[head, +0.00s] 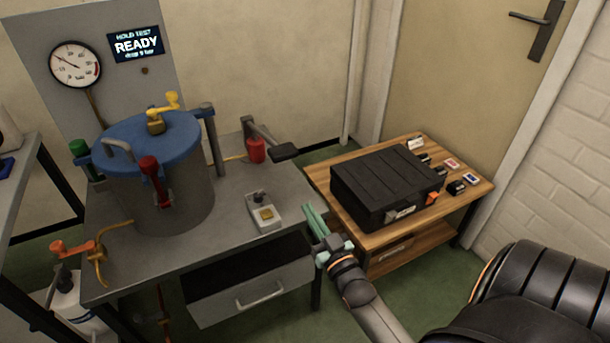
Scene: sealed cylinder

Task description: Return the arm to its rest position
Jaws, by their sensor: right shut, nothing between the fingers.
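My right gripper (318,222) comes in from the lower right, with its pale green fingers shut and empty. It is in front of the right end of the grey bench, near the black case, and appears apart from both. My right arm (365,300) runs down to the bottom edge. My left gripper is not in view. The sealed cylinder (180,215) stands on the bench under a blue lid (140,135). A yellow handle (165,108) is on the lid, and a red-handled clamp (150,175) is at its front.
The bench drawer (250,290) stands open at the front. A control box (264,212) and a black-handled lever (284,150) are on the bench. A wooden table (375,238) holds a black case (385,180) and small items. The panel screen (135,43) reads READY.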

